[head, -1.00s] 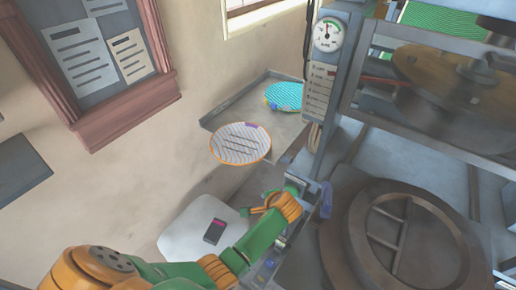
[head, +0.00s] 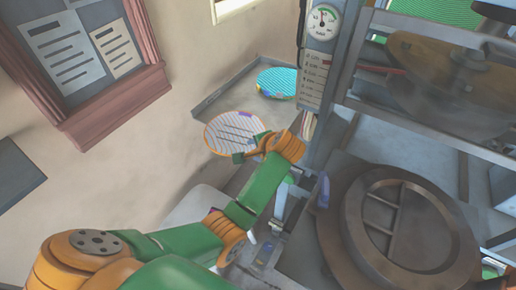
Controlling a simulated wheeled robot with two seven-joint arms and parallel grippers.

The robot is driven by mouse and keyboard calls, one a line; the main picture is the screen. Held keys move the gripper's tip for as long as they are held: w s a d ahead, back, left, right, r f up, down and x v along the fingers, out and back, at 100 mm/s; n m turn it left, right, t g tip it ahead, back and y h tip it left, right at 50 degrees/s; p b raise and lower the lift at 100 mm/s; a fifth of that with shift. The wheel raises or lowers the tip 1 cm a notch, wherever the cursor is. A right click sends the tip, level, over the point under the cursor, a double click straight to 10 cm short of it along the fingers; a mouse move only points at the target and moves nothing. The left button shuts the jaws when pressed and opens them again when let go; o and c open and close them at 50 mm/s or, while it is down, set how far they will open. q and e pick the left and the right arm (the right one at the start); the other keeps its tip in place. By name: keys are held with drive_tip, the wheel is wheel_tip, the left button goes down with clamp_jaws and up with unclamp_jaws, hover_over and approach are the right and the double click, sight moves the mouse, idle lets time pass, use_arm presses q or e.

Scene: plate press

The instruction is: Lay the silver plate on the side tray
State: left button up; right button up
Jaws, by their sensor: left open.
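The silver plate (head: 230,130) is a pale striped disc with an orange rim and a small purple mark. In the head view it overlaps the near left part of the grey side tray (head: 222,92); I cannot tell what bears it. My left gripper (head: 250,147) is open at the plate's right, near edge, with its fingertips overlapping the rim in the picture. Whether the rim lies between the fingers or touches them is unclear. My right gripper is not in view.
A teal plate (head: 277,82) lies on the tray farther back. The press frame with a gauge (head: 323,20) stands close right of my left gripper. A round dark press bed (head: 410,235) fills the lower right. The wall with a framed board (head: 85,50) is at left.

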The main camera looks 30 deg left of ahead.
sight(250, 151)
use_arm(q)
drive_tip(key=x, duration=0.4)
drive_tip(key=shift+w+a+f, duration=0.1)
drive_tip(key=shift+f, duration=0.05)
clamp_jaws()
